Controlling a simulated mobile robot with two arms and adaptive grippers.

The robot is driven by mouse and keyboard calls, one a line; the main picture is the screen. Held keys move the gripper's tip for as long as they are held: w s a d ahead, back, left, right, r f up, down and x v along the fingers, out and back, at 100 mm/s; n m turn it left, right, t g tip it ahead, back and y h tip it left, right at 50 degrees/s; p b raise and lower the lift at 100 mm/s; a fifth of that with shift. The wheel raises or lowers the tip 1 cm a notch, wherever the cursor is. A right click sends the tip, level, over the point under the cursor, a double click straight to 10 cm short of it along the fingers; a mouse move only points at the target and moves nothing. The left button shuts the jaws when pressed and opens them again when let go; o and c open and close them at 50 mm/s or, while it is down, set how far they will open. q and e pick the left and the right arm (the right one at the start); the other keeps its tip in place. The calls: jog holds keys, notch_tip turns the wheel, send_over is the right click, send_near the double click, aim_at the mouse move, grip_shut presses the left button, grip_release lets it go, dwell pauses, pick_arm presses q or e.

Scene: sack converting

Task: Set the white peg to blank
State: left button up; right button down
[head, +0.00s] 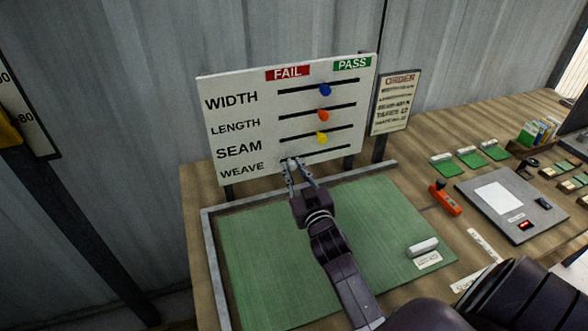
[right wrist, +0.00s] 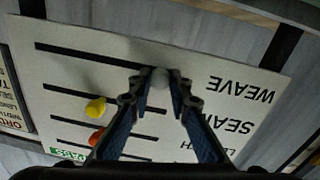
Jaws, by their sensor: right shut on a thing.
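A white board (head: 225,85) stands behind the green mat, with slots beside WIDTH, LENGTH, SEAM and WEAVE under red FAIL and green PASS labels. My right gripper (head: 291,163) is at the left end of the WEAVE slot. In the right wrist view, its fingers (right wrist: 159,86) are shut on the round white peg (right wrist: 160,75), at the slot end nearest the word WEAVE. The fingertips hide the peg in the head view. My left gripper is not in view.
The green mat (head: 255,260) lies below the board within a grey rim. An order sign (head: 394,102) stands right of the board. A white roll-like object (head: 423,247), an orange tool (head: 445,198) and a grey panel (head: 510,205) lie to the right.

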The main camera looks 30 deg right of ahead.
jog(key=d, duration=0.2)
jog(key=s+d+p, duration=0.1)
jog(key=d, duration=0.2)
jog(key=s+d, duration=0.1)
jog(key=d, duration=0.2)
jog(key=shift+d+p, duration=0.2)
jog(key=shift+p, duration=0.1)
jog(key=c, duration=1.8)
grip_release()
jog(key=shift+o, duration=0.2)
jog(key=shift+s+a, duration=0.1)
jog(key=shift+s, duration=0.05)
jog(key=v, duration=1.1)
jog(key=shift+s, duration=0.3)
jog(key=shift+a, duration=0.15)
